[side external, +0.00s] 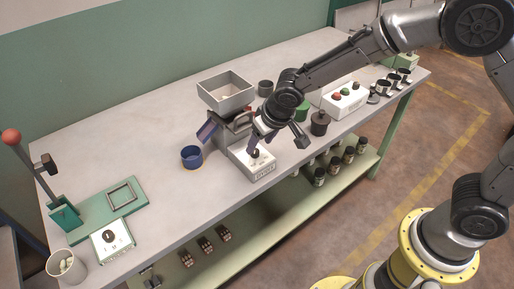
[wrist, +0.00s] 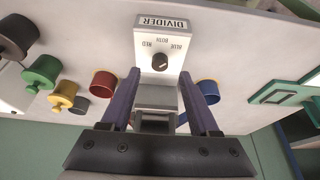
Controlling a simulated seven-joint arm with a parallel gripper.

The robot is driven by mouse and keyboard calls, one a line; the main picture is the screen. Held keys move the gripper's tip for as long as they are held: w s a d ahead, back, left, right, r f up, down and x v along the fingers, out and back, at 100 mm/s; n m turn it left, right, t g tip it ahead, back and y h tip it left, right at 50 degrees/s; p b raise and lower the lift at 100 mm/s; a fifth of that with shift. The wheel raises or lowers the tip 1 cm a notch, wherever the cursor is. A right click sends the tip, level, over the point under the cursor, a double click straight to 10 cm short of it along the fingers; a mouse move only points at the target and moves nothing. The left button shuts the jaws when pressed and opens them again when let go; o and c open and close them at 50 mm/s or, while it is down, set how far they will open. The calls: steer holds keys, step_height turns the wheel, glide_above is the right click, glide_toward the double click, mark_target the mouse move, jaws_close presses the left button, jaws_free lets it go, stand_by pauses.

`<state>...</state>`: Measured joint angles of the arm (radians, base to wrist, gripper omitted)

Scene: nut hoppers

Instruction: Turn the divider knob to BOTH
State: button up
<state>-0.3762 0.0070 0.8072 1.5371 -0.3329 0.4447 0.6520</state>
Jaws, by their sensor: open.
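The divider box (side external: 259,171) is white and stands on the bench in front of the grey hopper (side external: 227,92). In the wrist view the box (wrist: 143,72) shows upside-down DIVIDER, RED, BOTH and BLUE labels. Its small dark round knob (wrist: 160,61) sits below the BOTH label in that view; I cannot tell surely which label its pointer faces. The knob (side external: 256,153) also shows in the side view. My gripper (wrist: 159,77) is open and empty, its purple fingers spread to either side of the box in the wrist view. It appears above the knob, apart from it.
A blue cup (side external: 192,157) stands left of the hopper, and a red cup (wrist: 103,84) shows in the wrist view. A dark lidded pot (side external: 320,124) and a white button box (side external: 345,100) stand to the right.

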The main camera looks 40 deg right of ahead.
mark_target(255, 151)
steer(key=shift+x, duration=2.1)
jaws_close()
